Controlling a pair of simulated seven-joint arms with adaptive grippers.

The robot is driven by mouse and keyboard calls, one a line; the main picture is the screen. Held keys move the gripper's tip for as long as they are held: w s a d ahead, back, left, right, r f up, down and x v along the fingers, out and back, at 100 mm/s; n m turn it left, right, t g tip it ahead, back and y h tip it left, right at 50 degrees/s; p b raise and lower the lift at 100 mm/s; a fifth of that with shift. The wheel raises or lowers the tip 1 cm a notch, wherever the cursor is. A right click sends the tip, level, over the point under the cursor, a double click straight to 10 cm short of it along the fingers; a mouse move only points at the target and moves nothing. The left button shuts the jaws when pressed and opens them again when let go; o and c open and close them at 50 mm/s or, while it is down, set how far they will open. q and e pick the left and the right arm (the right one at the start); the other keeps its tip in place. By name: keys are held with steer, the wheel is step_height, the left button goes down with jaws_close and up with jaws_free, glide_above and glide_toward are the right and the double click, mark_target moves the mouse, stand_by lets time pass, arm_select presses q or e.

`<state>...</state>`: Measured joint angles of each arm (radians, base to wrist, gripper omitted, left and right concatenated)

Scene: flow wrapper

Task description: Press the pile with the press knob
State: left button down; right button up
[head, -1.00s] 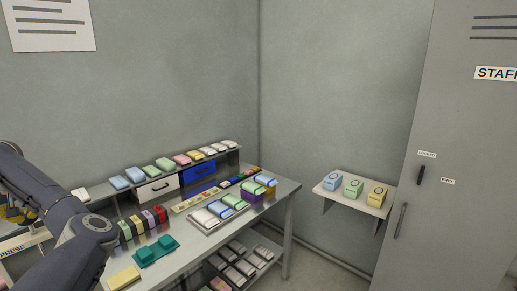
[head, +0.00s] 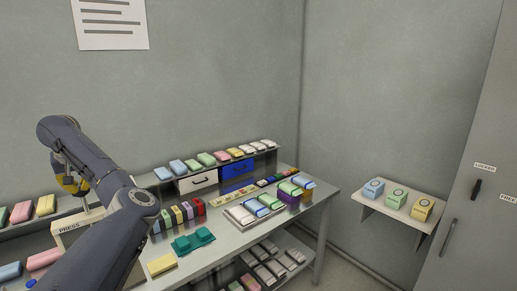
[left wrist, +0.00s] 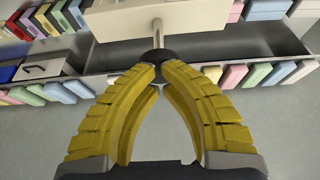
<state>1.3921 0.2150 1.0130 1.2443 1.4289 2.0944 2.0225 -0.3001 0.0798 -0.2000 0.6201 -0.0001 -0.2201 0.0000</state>
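My left gripper (head: 70,184) has yellow fingers and is up at the press at the left of the head view. In the left wrist view its fingertips (left wrist: 159,70) come close together on either side of the dark press knob (left wrist: 158,56), which sits at the end of a pale rod. The fingers appear shut on it. The cream press (head: 68,226) carries a PRESS label in the head view, partly behind my left arm. I cannot make out the pile under the press. My right gripper is not in view.
A grey bench (head: 228,239) holds a tray of coloured packs (head: 240,215), teal blocks (head: 193,240) and a yellow block (head: 161,264). A raised shelf with several packs runs along the back. A wall shelf (head: 394,207) holds three boxes beside a locker (head: 484,150).

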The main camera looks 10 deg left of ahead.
arm_select(q)
step_height(320, 180, up, 11)
steer(key=shift+r, duration=0.15)
stand_by(0.9)
